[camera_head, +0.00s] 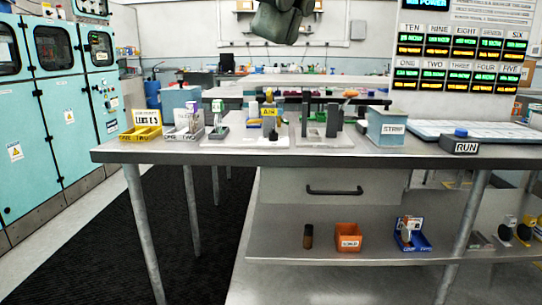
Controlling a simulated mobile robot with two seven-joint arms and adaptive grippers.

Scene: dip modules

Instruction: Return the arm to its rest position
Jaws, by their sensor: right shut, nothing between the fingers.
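My right gripper (279,24) shows at the top centre, cut off by the upper edge of the picture. It is dark grey-green, shut and empty. It hangs in front of the back wall and appears well above the grey workbench (240,157), touching nothing that I can see. The rest of the right arm is out of view above. My left gripper and arm are not in view.
On the bench stand a yellow tray (141,134), a station marked AIR (270,122), a teal STRIP box (388,126) and a RUN button box (461,145). Below are an orange bin (348,236) and a blue bin (412,240). Teal cabinets (70,120) stand left.

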